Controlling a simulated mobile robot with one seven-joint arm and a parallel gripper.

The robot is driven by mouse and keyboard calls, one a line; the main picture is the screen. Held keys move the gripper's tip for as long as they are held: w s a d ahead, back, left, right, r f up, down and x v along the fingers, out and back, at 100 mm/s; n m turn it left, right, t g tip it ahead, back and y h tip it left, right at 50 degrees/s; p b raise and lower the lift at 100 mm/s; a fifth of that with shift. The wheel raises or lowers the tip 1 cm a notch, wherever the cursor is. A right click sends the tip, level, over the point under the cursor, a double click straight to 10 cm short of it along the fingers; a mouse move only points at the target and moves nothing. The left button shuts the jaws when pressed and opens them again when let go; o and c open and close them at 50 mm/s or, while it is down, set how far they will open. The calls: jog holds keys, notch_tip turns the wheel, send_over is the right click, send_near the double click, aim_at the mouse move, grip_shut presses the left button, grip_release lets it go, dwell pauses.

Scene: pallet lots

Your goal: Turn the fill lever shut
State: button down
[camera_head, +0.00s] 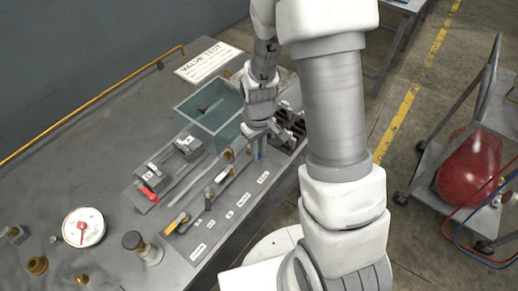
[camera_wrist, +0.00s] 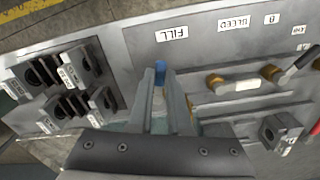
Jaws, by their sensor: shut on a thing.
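The fill lever (camera_wrist: 160,68) shows as a blue handle end in the wrist view, right beside the FILL label (camera_wrist: 172,34). My gripper (camera_wrist: 160,88) has its two fingers on either side of the lever and is shut on it. In the head view my gripper (camera_head: 262,138) reaches down to the valve panel, and the blue lever (camera_head: 261,152) shows just below the fingers. The fingers hide much of the lever and its pivot, so I cannot tell its exact angle.
A lever with a white grip (camera_wrist: 240,86) lies close beside. The water tank (camera_head: 212,112) stands behind the panel. Black clip blocks (camera_wrist: 72,76) are on the other side. A gauge (camera_head: 84,227), a yellow lever (camera_head: 176,223) and a red lever (camera_head: 149,193) are further left.

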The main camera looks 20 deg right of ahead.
jog(key=m, duration=0.2)
jog(key=a+m, duration=0.1)
jog(key=shift+s+a+m+b, duration=0.2)
jog(key=shift+m+b, duration=0.1)
jog(key=shift+m, duration=0.1)
jog(key=m, duration=0.2)
jog(key=a+m, duration=0.1)
jog(key=shift+w+a+m, duration=0.15)
jog(key=shift+m, duration=0.25)
jog(key=m, duration=0.2)
jog(key=a+m+p, duration=0.1)
jog(key=shift+w+r, duration=0.1)
jog(key=shift+w, duration=0.15)
jog(key=shift+w+a+m+p, duration=0.25)
jog(key=shift+m+p, duration=0.1)
jog(key=shift+m, duration=0.65)
jog(key=shift+w+a+m+p, duration=0.2)
jog(key=shift+m+p, duration=0.15)
jog(key=shift+m, duration=0.65)
jog(key=c, duration=0.8)
grip_release()
jog(key=shift+c, duration=0.2)
